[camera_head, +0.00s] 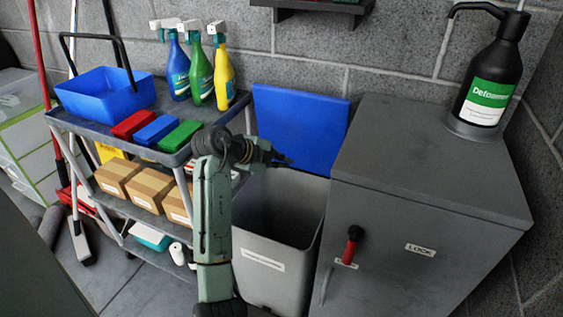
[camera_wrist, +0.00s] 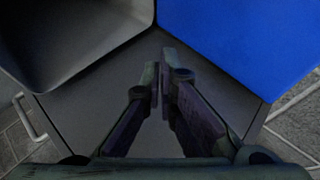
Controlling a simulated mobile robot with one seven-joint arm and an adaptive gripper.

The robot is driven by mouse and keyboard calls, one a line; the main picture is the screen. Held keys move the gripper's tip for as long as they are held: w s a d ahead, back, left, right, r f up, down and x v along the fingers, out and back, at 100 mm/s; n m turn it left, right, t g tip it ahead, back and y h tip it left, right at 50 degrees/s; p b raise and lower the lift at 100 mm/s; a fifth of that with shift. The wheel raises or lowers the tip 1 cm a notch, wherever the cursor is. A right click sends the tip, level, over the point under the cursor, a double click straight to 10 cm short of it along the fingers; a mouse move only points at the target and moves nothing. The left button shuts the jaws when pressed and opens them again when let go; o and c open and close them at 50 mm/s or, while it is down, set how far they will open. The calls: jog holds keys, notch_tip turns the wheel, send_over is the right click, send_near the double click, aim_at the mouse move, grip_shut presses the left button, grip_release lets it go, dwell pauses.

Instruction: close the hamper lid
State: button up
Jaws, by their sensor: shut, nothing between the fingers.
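The hamper is a grey bin (camera_head: 272,261) with a white label on its front, left of the grey cabinet. Its blue lid (camera_head: 300,124) stands open and upright at the back, near the wall. In the wrist view the lid (camera_wrist: 240,40) fills the upper right and the bin (camera_wrist: 65,40) shows its open mouth at upper left. My gripper (camera_head: 288,163) is over the back of the bin opening, just in front of the lid's lower part. In the wrist view its fingers (camera_wrist: 163,85) are together and empty. I cannot tell whether they touch the lid.
The grey cabinet (camera_head: 430,158) stands close on the right, with a red-handled latch (camera_head: 351,244) and a black pump bottle (camera_head: 490,85) on top. The cart (camera_head: 180,150) on the left carries a blue tub (camera_head: 105,95), spray bottles (camera_head: 201,75) and coloured pads (camera_head: 156,130).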

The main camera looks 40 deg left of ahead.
jog(key=o, duration=0.8)
jog(key=shift+o, duration=0.2)
jog(key=v, duration=1.2)
